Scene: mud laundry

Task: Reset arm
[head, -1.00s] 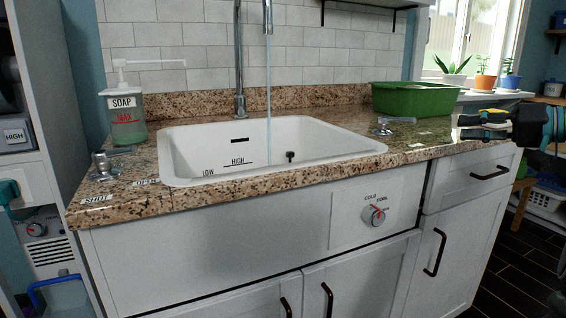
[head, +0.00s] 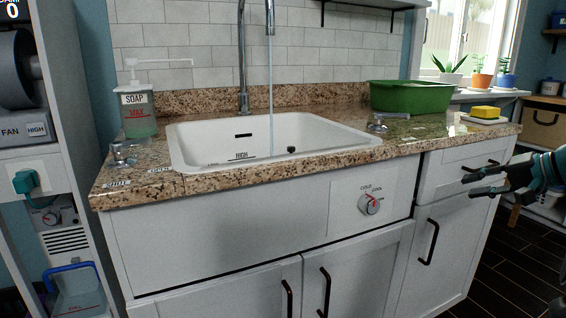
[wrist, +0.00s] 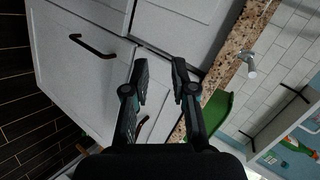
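My gripper (head: 468,185) is at the right in the head view, in front of the drawer and below the counter edge. Its two fingers point left. In the wrist view my gripper (wrist: 162,88) shows its fingers apart with nothing between them. A white cabinet front (wrist: 75,65) lies beyond the fingers in that view.
The white sink (head: 190,150) sits in a granite counter (head: 140,190), with water running from the faucet (head: 242,60). A soap bottle (head: 138,110), green tub (head: 412,97) and yellow sponge (head: 486,112) stand on the counter. Drawer handle (head: 480,168) is close to my gripper.

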